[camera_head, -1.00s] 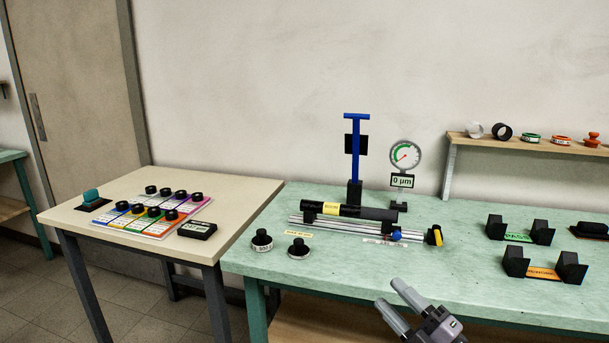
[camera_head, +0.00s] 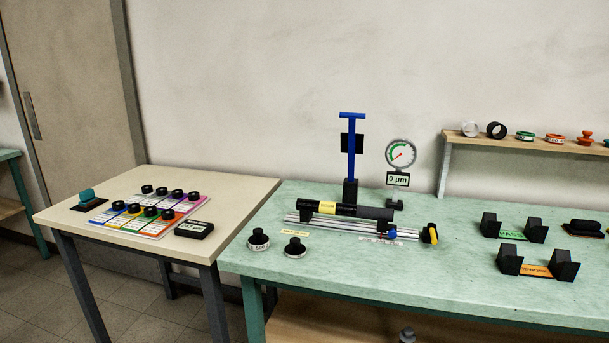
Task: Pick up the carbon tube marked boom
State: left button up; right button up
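A black carbon tube (camera_head: 362,212) with a yellow label (camera_head: 328,207) lies level on a silver-railed fixture (camera_head: 350,228) on the green bench. The label's print is too small to read, so I cannot confirm it says boom. Nothing of mine touches the tube. Only a small grey piece (camera_head: 407,335) shows at the bottom edge, below the bench front; it seems to be part of my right gripper, and its fingers cannot be made out. My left gripper is not in view.
A blue T-handled post (camera_head: 351,150) and a dial gauge (camera_head: 400,153) stand behind the tube. Two black knobs (camera_head: 258,240) sit to its left front. Black V-blocks with green (camera_head: 512,234) and orange labels stand right. A side table (camera_head: 110,215) holds coloured cards.

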aim_at(325, 207)
jog(key=z, duration=1.55)
jog(key=j+z, duration=0.6)
jog(key=z, duration=0.15)
jog(key=k+j+z, duration=0.15)
jog(key=j, duration=0.2)
jog(key=k+j+z, duration=0.1)
jog(key=j, duration=0.3)
